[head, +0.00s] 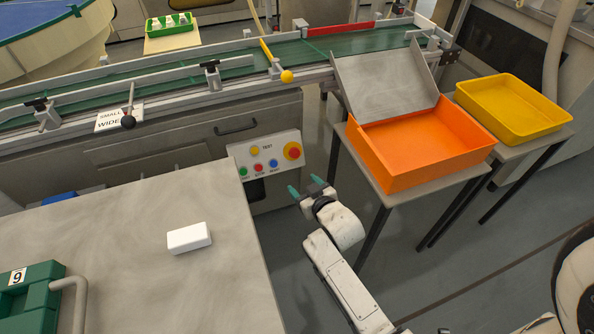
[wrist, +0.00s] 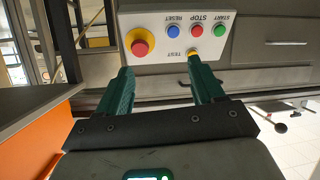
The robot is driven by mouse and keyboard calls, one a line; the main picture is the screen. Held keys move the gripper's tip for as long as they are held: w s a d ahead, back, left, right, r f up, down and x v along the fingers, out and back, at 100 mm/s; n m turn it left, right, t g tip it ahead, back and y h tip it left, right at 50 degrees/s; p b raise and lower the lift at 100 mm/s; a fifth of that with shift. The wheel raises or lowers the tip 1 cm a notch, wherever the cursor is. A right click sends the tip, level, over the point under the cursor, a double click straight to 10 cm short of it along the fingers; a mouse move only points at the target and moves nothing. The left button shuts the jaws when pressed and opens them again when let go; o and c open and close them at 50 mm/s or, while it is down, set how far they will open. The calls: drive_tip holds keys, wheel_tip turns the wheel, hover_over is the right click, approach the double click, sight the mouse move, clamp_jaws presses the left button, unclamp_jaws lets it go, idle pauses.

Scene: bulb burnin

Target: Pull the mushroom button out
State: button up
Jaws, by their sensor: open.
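The red mushroom button (head: 293,152) sits on a yellow round base at the right end of a white control panel (head: 241,153). In the wrist view my gripper's green fingers (wrist: 164,73) point toward the panel. The left finger lies just below the mushroom button in the picture; the right finger's tip overlaps the yellow TEST button (wrist: 194,54).
Small green, red and blue buttons line the panel, with the blue one (head: 273,163) nearest the mushroom button. An orange tray (head: 425,150) on a stand is to the right. A grey table (head: 215,270) with a white block (head: 189,238) is to the left.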

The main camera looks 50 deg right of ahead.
sight(295, 154)
drive_tip(key=w+d+f+t+b, duration=0.1)
drive_tip(key=w+d+b, duration=0.1)
drive_tip(key=b, duration=0.3)
drive_tip(key=w+d+f+t+h+b, duration=0.1)
drive_tip(key=w+d+b, duration=0.2)
drive_tip(key=d+b, duration=0.1)
drive_tip(key=w+d+f+t+h+b, duration=0.1)
drive_tip(key=w+d+b, duration=0.2)
drive_tip(key=b, duration=0.3)
drive_tip(key=shift+d+f+t, duration=0.1)
drive_tip(key=shift+f+t, duration=0.2)
drive_tip(key=shift+w+d+r+n+b, duration=0.1)
drive_tip(key=shift+w+d+n+b, duration=0.3)
drive_tip(key=shift+w+b, duration=0.6)
drive_tip(key=shift+w+d+r+b, duration=0.15)
drive_tip(key=shift+w+d+b, duration=0.1)
drive_tip(key=shift+b, duration=0.1)
drive_tip(key=shift+c, duration=0.2)
clamp_jaws()
